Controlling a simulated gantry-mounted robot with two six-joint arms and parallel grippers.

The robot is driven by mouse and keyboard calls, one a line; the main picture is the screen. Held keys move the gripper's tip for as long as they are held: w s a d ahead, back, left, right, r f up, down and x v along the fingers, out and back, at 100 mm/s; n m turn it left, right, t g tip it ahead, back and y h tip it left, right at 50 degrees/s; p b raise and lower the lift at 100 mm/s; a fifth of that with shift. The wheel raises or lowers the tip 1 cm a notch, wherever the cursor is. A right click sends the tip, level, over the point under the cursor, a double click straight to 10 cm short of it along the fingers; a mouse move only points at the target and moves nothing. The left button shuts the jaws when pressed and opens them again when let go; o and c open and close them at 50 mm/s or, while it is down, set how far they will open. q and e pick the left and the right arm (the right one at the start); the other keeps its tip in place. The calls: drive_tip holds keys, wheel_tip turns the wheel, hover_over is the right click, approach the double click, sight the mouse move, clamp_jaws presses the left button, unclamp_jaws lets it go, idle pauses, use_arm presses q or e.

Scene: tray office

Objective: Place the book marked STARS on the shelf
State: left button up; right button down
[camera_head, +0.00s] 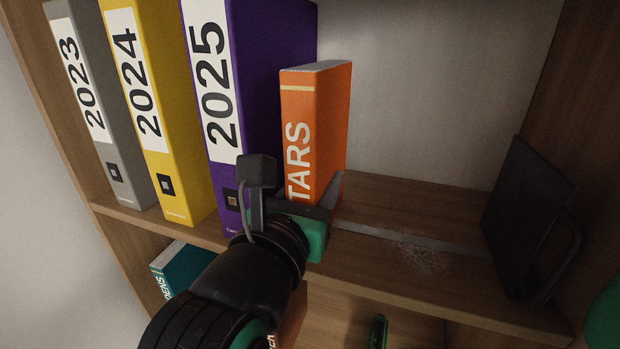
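The orange book (316,120) stands upright on the shelf board (400,265), close to the right side of the purple 2025 binder. Its spine shows the letters TARS; the lower spine and foot are hidden behind my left gripper (318,205). That gripper comes in from the lower left and sits at the book's lower front. One finger lies along the book's lower right side. The other finger is hidden, so I cannot tell whether the gripper is shut on the book.
Binders marked 2023 (105,130), 2024 (150,110) and 2025 (265,80) stand left of the book. A dark metal bookend (525,220) stands at the right. Bare shelf lies between book and bookend. A teal book (182,265) and a small green object (378,332) are below.

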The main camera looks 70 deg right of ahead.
drive_tip(key=shift+f, duration=0.15)
drive_tip(key=shift+c, duration=2)
unclamp_jaws()
